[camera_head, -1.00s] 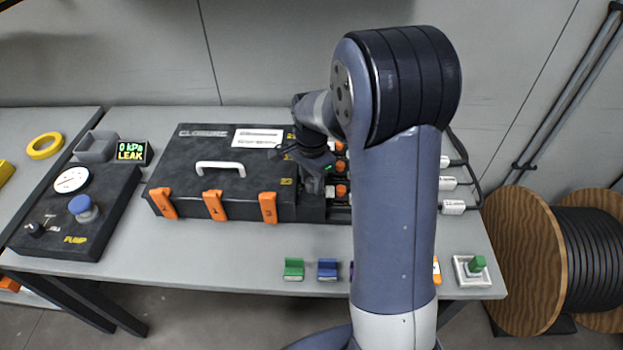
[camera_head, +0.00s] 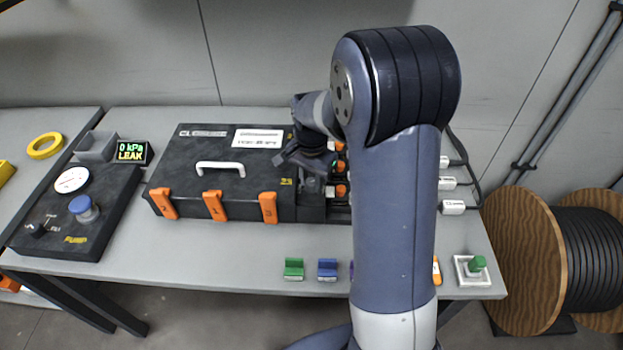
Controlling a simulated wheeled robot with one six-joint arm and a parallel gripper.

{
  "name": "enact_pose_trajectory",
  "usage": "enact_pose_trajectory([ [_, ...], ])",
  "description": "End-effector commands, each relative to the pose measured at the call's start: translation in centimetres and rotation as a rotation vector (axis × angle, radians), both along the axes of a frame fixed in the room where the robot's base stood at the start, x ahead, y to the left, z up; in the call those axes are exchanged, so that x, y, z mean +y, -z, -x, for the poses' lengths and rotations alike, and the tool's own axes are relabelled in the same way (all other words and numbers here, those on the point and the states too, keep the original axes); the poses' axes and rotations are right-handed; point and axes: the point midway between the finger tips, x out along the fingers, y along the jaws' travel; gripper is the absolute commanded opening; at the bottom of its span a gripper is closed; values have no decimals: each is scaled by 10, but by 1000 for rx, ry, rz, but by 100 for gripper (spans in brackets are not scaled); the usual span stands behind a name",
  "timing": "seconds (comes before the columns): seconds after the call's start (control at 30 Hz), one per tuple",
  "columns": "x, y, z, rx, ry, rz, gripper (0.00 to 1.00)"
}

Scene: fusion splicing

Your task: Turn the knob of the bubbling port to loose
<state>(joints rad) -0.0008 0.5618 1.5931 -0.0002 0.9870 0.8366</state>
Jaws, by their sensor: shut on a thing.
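The black closure box (camera_head: 225,185) lies on the table with a white handle and orange latches along its front. Its ports line the right end, with orange fittings (camera_head: 341,190) showing between the box and my arm. My gripper (camera_head: 312,178) points down over the box's right end, just left of these fittings. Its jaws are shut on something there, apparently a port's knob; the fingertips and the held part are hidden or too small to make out. My arm covers much of the port side. I cannot see bubbles or tell which port bubbles.
A pump unit (camera_head: 80,235) with a gauge and blue knob sits at left, beside a display (camera_head: 131,151) reading "0 kPa LEAK". Green (camera_head: 294,270) and blue (camera_head: 327,270) blocks lie at the table's front. White cable connectors (camera_head: 452,207) stand right of my arm. A cable reel (camera_head: 560,260) is at right.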

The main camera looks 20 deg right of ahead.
Motion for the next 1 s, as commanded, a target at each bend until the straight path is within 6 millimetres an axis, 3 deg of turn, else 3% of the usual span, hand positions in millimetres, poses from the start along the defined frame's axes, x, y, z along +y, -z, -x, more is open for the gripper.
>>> enact_pose_trajectory([
  [1.0,0,-1,0,-2,-965,0,6],
])
